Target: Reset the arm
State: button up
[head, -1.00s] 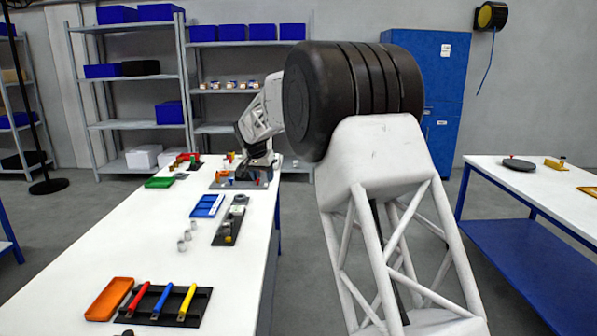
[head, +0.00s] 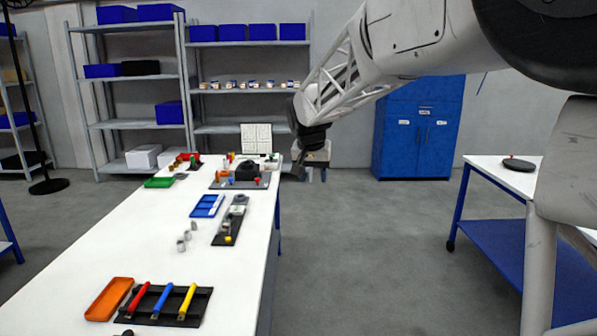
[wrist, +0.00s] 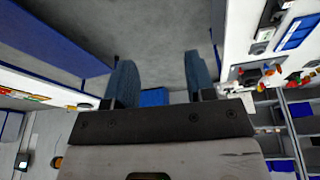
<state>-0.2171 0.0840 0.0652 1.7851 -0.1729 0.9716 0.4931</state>
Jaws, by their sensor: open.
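My gripper (head: 299,165) hangs in the air just off the right edge of the long white table (head: 100,250), near its far end in the head view. In the wrist view my gripper (wrist: 160,78) shows two dark blue fingers spread wide apart. Nothing is between them, and grey floor shows beyond. My arm comes in from the upper right of the head view and hides part of the back wall and the right table.
The long table holds a tool rack (head: 165,305), an orange tray (head: 108,299), a blue tray (head: 207,206) and a grey plate with coloured parts (head: 225,184). A second table (head: 490,168) stands right, a blue cabinet (head: 418,130) behind. Floor between the tables is clear.

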jog(key=s+d, duration=0.3)
jog(key=s, duration=0.4)
jog(key=s+d, duration=0.4)
jog(key=s, duration=0.3)
jog(key=s+d+f, duration=0.2)
jog(key=s+f, duration=0.1)
jog(key=s, duration=0.7)
jog(key=s+d+f+n, duration=0.1)
jog(key=s+d+f, duration=0.2)
jog(key=s, duration=0.8)
jog(key=s+d+f+n, duration=0.1)
jog(key=s+f, duration=0.3)
jog(key=s, duration=0.7)
jog(key=shift+d+y, duration=0.4)
jog(key=shift+d, duration=0.35)
